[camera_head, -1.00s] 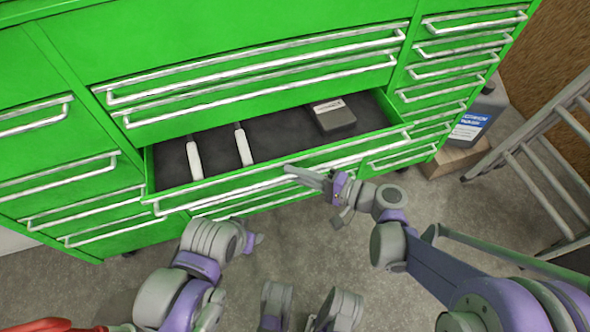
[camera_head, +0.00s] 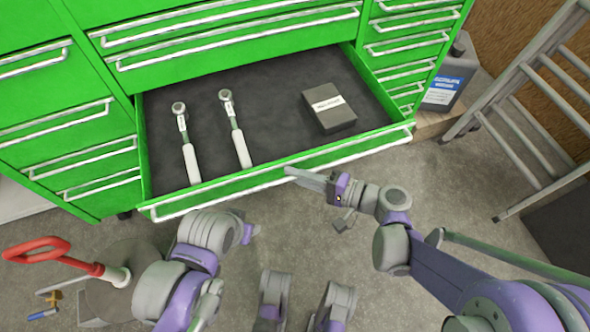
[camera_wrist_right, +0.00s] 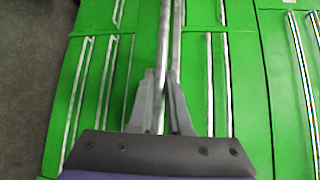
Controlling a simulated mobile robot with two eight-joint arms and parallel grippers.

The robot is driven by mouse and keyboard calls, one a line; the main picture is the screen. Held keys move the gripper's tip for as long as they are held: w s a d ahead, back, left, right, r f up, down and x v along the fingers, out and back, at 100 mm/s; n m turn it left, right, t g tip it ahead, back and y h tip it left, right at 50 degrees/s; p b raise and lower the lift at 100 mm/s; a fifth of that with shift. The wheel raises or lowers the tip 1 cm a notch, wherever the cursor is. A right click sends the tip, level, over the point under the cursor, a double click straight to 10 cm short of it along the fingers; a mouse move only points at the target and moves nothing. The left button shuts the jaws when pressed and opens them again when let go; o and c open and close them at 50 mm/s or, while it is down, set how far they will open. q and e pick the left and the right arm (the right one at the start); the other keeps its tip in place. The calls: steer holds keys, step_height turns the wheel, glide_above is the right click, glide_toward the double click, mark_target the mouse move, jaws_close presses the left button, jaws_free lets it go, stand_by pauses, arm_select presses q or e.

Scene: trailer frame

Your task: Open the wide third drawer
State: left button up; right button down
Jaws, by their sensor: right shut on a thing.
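The wide third drawer (camera_head: 146,160) of the green cabinet is pulled well out in the head view. Its long silver handle (camera_head: 225,190) runs along the front. My right gripper (camera_head: 290,171) is at the right half of that handle. In the right wrist view the fingers of my right gripper (camera_wrist_right: 163,85) are shut on the handle bar (camera_wrist_right: 163,40). Inside the drawer lie two ratchet wrenches, one on the left (camera_head: 187,150) and one beside it (camera_head: 236,135), and a dark labelled box (camera_head: 329,107). My left arm is low in the head view; its fingertips are hidden.
A metal ladder (camera_head: 520,110) leans at the right, near a dark jug (camera_head: 448,80) on a wooden block. A red-handled tool (camera_head: 50,250) stands at the lower left. Closed drawers surround the open one. Concrete floor (camera_head: 330,235) lies in front.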

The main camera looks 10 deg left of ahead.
steer(key=shift+s+d, duration=0.25)
steer(key=shift+s, duration=0.1)
steer(key=c, duration=1.2)
jaws_free()
steer(key=shift+o, duration=0.2)
steer(key=p+v, duration=0.1)
steer(key=v, duration=0.9)
steer(key=shift+d, duration=0.35)
steer(key=shift+s, duration=0.15)
